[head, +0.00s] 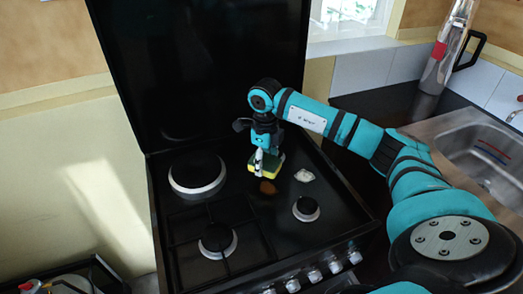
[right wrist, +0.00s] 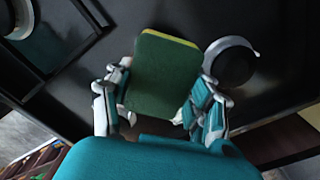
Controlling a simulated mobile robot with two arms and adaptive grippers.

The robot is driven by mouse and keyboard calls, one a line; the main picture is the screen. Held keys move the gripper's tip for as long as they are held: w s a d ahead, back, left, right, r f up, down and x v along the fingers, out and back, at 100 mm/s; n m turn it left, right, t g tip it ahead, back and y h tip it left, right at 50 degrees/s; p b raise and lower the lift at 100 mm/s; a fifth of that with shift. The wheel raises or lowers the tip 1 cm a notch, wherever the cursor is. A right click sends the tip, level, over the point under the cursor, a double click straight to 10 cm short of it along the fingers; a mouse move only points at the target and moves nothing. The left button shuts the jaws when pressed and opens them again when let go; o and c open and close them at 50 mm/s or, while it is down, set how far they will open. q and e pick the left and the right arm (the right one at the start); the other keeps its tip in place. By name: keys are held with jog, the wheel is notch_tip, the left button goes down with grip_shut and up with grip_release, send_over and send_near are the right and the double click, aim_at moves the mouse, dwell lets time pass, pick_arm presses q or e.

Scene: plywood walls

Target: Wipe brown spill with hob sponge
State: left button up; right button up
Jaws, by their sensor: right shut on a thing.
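A green and yellow sponge (head: 267,167) is held by my right gripper (head: 265,158) over the middle of the black hob (head: 255,220). In the right wrist view my right gripper (right wrist: 160,108) is shut on the sponge (right wrist: 162,75), one finger on each side, with its green face toward the camera. A brown spill (head: 267,188) lies on the hob just in front of the sponge. I cannot tell whether the sponge touches the hob. My left gripper is not in view.
Several burners stand around the spill, including a large one (head: 197,174) at left and a small one (head: 306,208) at right. The black lid (head: 200,65) stands raised behind. Knobs (head: 315,276) line the front edge. A sink (head: 485,155) is at right.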

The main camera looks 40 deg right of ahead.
jog(key=shift+w+d+r+p, duration=0.15)
jog(key=shift+r+p, duration=0.3)
jog(key=shift+r, duration=0.45)
jog(key=shift+a+r, duration=0.2)
jog(key=shift+r, duration=0.35)
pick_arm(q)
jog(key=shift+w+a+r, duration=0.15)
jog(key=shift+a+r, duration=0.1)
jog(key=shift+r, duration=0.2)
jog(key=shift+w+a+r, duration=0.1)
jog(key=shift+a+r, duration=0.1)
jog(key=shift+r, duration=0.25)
pick_arm(e)
jog(key=shift+d+f, duration=0.1)
pick_arm(q)
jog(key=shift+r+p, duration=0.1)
jog(key=shift+p, duration=0.2)
